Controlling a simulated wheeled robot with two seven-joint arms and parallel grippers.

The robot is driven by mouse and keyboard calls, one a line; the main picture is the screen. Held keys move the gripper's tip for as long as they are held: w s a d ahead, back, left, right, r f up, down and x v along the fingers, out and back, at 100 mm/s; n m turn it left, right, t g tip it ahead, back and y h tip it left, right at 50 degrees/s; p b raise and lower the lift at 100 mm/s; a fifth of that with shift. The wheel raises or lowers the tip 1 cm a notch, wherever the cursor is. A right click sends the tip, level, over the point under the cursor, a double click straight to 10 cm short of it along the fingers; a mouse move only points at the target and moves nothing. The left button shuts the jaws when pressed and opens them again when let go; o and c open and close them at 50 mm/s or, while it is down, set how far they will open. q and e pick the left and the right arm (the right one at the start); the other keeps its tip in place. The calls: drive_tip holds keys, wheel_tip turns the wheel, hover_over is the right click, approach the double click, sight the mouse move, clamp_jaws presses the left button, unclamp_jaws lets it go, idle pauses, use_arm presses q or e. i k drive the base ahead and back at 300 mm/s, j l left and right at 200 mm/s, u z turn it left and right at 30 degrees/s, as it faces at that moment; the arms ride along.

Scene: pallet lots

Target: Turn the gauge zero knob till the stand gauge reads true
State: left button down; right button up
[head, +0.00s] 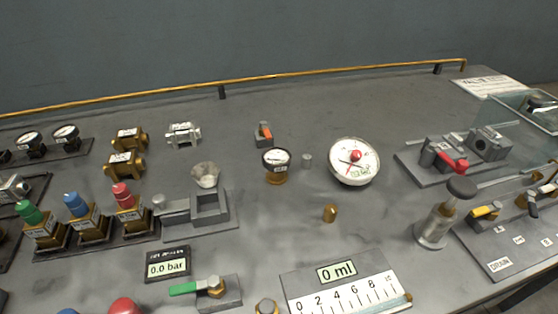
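A large round white-faced gauge (343,174) lies face up on the bench, right of centre, with a red knob or hub (355,155) on its dial. A dark needle shows on it, but its reading is too small to tell. A smaller gauge (277,157) with a dark rim and brass base stands left of it. I cannot tell for certain which is the stand gauge. A black display (168,264) reads 0.0 bar. Neither of my grippers is in view.
Red-, blue- and green-capped valves (77,205) stand at the left. A grey block (209,208), a green-handled valve (212,290) and a 0 ml scale (345,291) lie in front. A plunger pump (440,222) and red-levered vise (455,160) are at the right. A brass rail (300,76) edges the back.

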sight(306, 162)
drive_tip(key=k+l, duration=0.15)
drive_tip(key=k, duration=0.25)
drive_tip(key=k+l, duration=0.15)
drive_tip(key=k, duration=0.25)
drive_tip(key=k+l, duration=0.1)
drive_tip(key=k, duration=0.3)
